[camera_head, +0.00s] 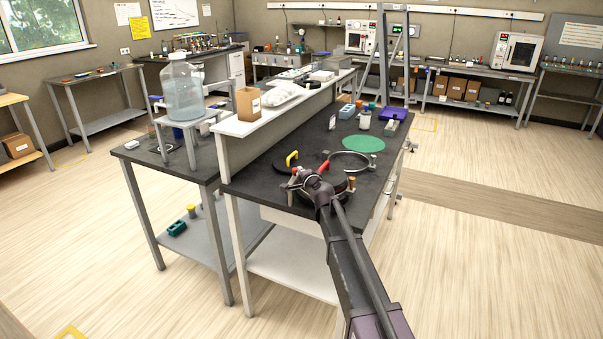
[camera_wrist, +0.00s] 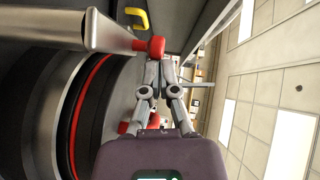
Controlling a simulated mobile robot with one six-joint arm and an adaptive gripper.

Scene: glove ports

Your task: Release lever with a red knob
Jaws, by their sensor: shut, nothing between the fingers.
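In the wrist view a red knob (camera_wrist: 156,47) sits just beyond the tips of my gripper (camera_wrist: 157,64). The fingers are together with nothing between them; whether they touch the knob I cannot tell. A thick grey metal bar (camera_wrist: 60,28) with a red part near its end reaches toward the knob from the left. A round dark port with a red ring (camera_wrist: 85,115) lies below the bar. In the head view my gripper (camera_head: 312,184) is over the bench's front, beside a red lever (camera_head: 298,177); my arm hides part of the round fitting there.
A yellow handle (camera_head: 291,158) on a black disc stands behind the gripper. An open metal ring (camera_head: 349,161) and a green round mat (camera_head: 363,144) lie further back on the dark bench. A raised white shelf (camera_head: 262,126) with a box borders the left side.

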